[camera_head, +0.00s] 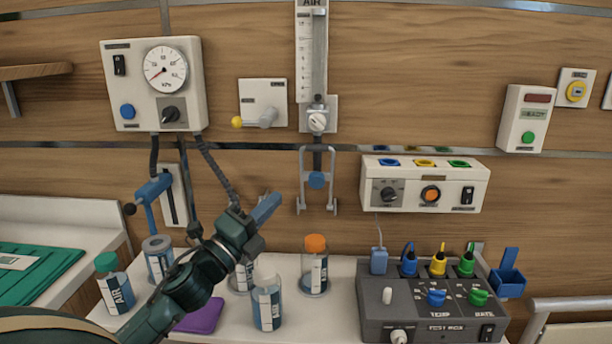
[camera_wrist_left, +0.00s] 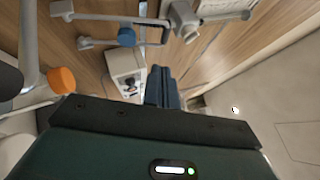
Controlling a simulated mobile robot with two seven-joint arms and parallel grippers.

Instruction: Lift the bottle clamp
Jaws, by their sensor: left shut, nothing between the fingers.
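A grey U-shaped bracket with a blue knob (camera_head: 317,181), which looks like the bottle clamp, hangs on the wall below the flowmeter. In the left wrist view the bracket and knob (camera_wrist_left: 126,37) show at the upper left, beyond my fingertips. My left gripper (camera_head: 268,205) is at the left of the bracket, apart from it, over the bottles. Its blue fingers are together with nothing between them; they also show in the left wrist view (camera_wrist_left: 165,86). My right gripper is in neither view.
An orange-capped bottle (camera_head: 314,268) stands below the bracket, and a clear bottle (camera_head: 267,303) stands nearer. A grey control box (camera_head: 375,320) with coloured plugs is at the right. A green-capped bottle (camera_head: 113,290) stands at the left. A white wall panel (camera_head: 424,182) is right of the bracket.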

